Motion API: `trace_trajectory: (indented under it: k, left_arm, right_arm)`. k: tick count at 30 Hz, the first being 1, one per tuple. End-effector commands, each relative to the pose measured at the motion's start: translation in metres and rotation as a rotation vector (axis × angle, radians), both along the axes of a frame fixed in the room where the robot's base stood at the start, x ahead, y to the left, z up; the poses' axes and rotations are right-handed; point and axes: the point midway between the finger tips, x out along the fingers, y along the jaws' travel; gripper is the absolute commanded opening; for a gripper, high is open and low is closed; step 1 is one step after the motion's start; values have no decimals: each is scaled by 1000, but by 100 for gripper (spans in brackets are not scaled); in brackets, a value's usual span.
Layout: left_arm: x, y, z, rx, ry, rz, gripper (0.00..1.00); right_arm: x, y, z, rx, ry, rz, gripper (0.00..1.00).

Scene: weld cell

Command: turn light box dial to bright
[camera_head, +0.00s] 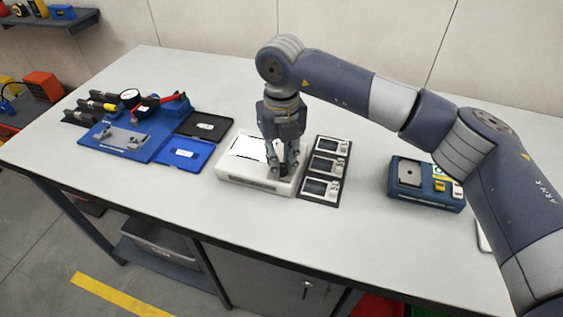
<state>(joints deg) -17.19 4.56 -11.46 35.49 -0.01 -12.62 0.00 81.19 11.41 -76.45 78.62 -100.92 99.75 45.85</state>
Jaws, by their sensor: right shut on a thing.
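The light box (245,182) is a low white box with a bright panel (247,147) on top, standing in the middle of the workbench. My right gripper (284,172) points straight down over the right part of its top. It is shut on the dial, a small dark piece between the fingertips. The fingers hide most of the dial, so its setting cannot be read. My left gripper is not in view.
A dark rack (325,171) with several small framed plates stands close to the right of the light box. A blue device (425,186) sits farther right. A blue fixture board (130,137) and black and blue trays (181,153) lie left. The bench front is clear.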

Motion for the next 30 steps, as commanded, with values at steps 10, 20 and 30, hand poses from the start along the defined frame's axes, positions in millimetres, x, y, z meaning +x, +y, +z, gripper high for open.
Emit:
trace_trajectory:
  k: [10, 20, 30]
  left_arm:
    - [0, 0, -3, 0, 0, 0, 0]
    - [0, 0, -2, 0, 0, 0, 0]
    - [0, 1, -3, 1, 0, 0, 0]
  right_arm:
    - [2, 0, 2, 2, -6, -44, 0]
    - [2, 0, 3, 3, -6, -44, 30]
    - [1, 0, 1, 1, -2, -42, 40]
